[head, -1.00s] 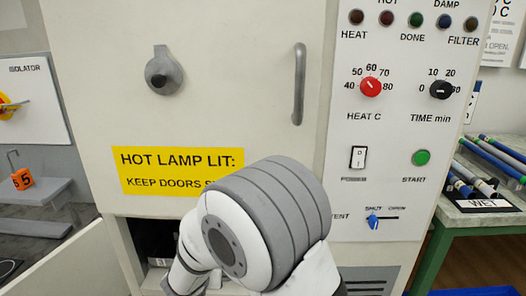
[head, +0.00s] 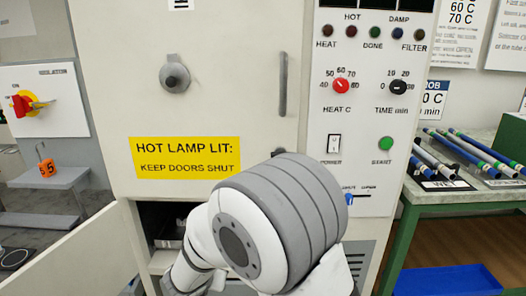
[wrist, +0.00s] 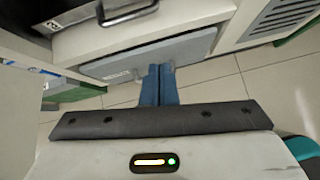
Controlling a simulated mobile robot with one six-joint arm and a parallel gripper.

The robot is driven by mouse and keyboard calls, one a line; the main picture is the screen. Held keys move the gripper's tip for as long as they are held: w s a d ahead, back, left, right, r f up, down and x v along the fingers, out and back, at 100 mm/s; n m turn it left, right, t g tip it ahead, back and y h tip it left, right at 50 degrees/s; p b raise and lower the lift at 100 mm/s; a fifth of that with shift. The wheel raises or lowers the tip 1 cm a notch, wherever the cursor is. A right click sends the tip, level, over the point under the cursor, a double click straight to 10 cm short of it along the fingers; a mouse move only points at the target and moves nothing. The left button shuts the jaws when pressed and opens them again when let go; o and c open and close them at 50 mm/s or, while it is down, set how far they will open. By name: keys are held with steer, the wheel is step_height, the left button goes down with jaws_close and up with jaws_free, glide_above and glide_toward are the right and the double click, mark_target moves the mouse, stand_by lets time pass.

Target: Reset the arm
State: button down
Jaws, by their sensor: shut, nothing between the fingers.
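My gripper (wrist: 159,84) shows in the wrist view with its two blue fingers shut together and nothing between them. It points toward a grey panel (wrist: 190,48) below the cabinet; I cannot tell whether the fingers touch it. In the head view my arm stands in front of the cabinet (head: 230,50) and hides part of its lower front, and the gripper itself is out of sight there. The cabinet's upper door is shut, with a yellow hot lamp sign (head: 187,158). Below it a dark compartment (head: 160,222) is open.
An open lower door panel (head: 80,262) juts out at the lower left. A green-framed table (head: 450,197) with several rods stands at the right, with a blue bin (head: 447,280) on the floor below. An isolator switch (head: 26,103) and a grey step (head: 50,180) are at the left.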

steer(key=s+d+r+m+g+h+p, duration=0.2)
steer(key=d+r+m+p, duration=0.45)
steer(key=d+r, duration=0.35)
steer(key=s+d+r+m+g+h+p, duration=0.1)
steer(key=s+d+r+m+p, duration=0.1)
steer(key=d+r+m+p, duration=0.5)
steer(key=s+d+r+m+g+y+p, duration=0.1)
steer(key=s+d+r+m+y+p, duration=0.1)
steer(key=s+d+r+m+p, duration=0.3)
steer(key=s+d+r+m+g+y+p, duration=0.2)
steer(key=s+d+r+m+p, duration=0.3)
steer(key=s+r+m, duration=0.6)
step_height(320, 180, up, 4)
steer(key=d+m, duration=0.2)
steer(key=m, duration=0.2)
steer(key=shift+r, duration=0.15)
